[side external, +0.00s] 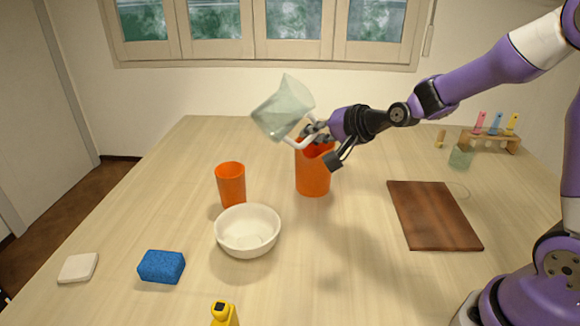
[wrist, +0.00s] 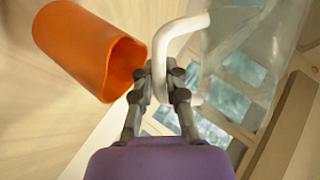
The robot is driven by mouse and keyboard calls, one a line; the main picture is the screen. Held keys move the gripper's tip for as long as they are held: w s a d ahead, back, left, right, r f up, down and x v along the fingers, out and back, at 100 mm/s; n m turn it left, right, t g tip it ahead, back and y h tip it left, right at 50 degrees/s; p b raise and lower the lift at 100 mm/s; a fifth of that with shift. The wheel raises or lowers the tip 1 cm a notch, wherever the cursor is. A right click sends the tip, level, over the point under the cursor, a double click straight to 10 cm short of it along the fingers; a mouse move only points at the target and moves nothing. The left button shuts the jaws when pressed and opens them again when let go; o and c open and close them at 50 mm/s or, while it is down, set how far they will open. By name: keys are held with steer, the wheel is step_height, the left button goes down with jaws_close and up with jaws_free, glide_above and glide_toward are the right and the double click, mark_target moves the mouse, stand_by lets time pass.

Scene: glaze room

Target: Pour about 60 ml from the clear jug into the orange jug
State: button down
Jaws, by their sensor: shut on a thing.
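The clear jug (side external: 281,108) is in the air, strongly tilted, above and slightly left of the larger orange vessel (side external: 313,178), which stands upright on the table. My gripper (side external: 318,132) is shut on the clear jug's white handle, which shows between the fingertips in the wrist view (wrist: 160,85). The clear body (wrist: 250,45) fills the upper right there. An orange vessel (wrist: 85,45) shows at the upper left, its opening near the fingers. I cannot tell the liquid level in the clear jug, and no stream is visible. The orange vessel's inside is mostly hidden.
A smaller orange cup (side external: 231,186) and a white bowl (side external: 247,232) stand to the left. A blue sponge (side external: 162,266), white tile (side external: 78,268) and yellow object (side external: 224,314) are at the front. A wooden board (side external: 433,215), small glass (side external: 460,158) and rack (side external: 490,142) are right.

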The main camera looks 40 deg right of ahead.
steer(key=shift+a+r+m+y, duration=0.2)
steer(key=shift+a+m+y, duration=0.1)
steer(key=shift+m+y, duration=0.2)
stand_by(0.5)
steer(key=shift+d+f+m+y, duration=0.15)
steer(key=shift+f+m+y, duration=0.05)
steer(key=shift+m+y, duration=0.1)
steer(key=shift+a+r, duration=0.1)
steer(key=shift+a, duration=0.15)
steer(key=shift+f+p, duration=0.3)
steer(key=shift+f, duration=0.05)
stand_by(0.6)
steer(key=shift+a+f+m+y, duration=0.1)
steer(key=shift+a+m+y, duration=0.05)
steer(key=shift+m+y, duration=0.2)
stand_by(0.3)
